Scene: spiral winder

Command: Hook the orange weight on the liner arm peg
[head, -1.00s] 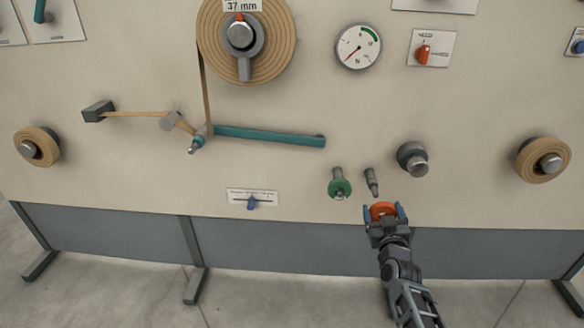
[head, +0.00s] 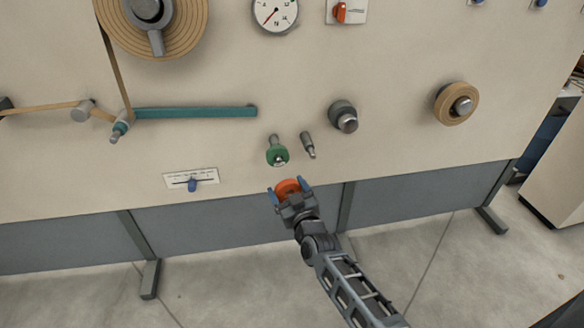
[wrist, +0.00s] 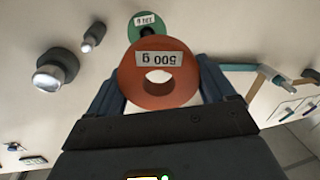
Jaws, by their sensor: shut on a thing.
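My gripper (head: 289,189) is shut on the orange weight (head: 288,186), a ring whose "500 g" label and open centre hole show in the wrist view (wrist: 160,85). It holds the weight in front of the panel, in the picture just below the green weight (head: 277,154). The teal liner arm (head: 195,112) runs almost level on the panel, up and left of my gripper. A small dark end (head: 254,110) shows at its right tip; whether this is the peg is too small to tell. The arm also shows at right in the wrist view (wrist: 238,68).
The green weight hangs on a peg, with an empty grey peg (head: 308,146) to its right. A grey roller (head: 343,116) and a tan roll (head: 456,103) stick out farther right. A slider plate (head: 191,179) sits lower left. The panel between green weight and slider is clear.

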